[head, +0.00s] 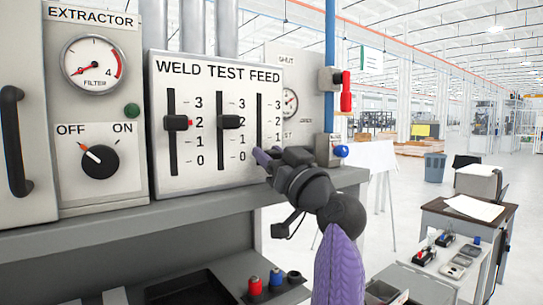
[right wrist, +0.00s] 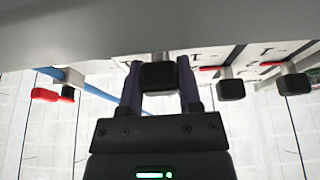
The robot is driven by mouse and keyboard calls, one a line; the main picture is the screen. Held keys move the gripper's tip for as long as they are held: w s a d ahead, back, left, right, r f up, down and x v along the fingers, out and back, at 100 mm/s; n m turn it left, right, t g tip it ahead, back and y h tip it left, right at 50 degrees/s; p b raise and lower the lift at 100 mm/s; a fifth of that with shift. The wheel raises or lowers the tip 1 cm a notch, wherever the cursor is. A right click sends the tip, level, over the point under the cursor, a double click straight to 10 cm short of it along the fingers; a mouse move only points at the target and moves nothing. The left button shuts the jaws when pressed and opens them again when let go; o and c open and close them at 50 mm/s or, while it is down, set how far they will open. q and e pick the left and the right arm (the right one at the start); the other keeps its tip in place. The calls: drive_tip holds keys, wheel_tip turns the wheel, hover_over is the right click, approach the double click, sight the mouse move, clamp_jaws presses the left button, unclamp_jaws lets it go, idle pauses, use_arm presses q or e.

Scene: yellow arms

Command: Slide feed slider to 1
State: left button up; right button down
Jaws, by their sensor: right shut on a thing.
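The panel (head: 218,170) is headed WELD TEST FEED and has three vertical sliders with scales 0 to 3. FEED is over the right slider (head: 259,115), whose bare slot shows above my right gripper (head: 264,158). The gripper is shut on the black feed knob (right wrist: 159,76), which sits between its two fingers in the right wrist view. In the head view the gripper hides that knob, low on the scale, below the 1 mark. The weld knob (head: 177,123) and test knob (head: 231,122) both stand at about 2. My left gripper is not in view.
The extractor panel (head: 97,195) with a gauge and OFF/ON dial is on the left. A grey ledge (head: 180,218) runs below the panels. A red-handled valve (head: 346,92) is on the right. Red and blue fittings (head: 255,285) stand on the lower bench.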

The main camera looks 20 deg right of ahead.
sight(261, 128)
idle(0.7)
drive_tip(key=shift+r+p, duration=0.85)
drive_tip(key=shift+r, duration=0.75)
drive_tip(key=shift+f, duration=0.1)
drive_tip(key=shift+c, duration=1.4)
unclamp_jaws()
drive_tip(key=b+v, duration=0.6)
drive_tip(key=v, duration=0.4)
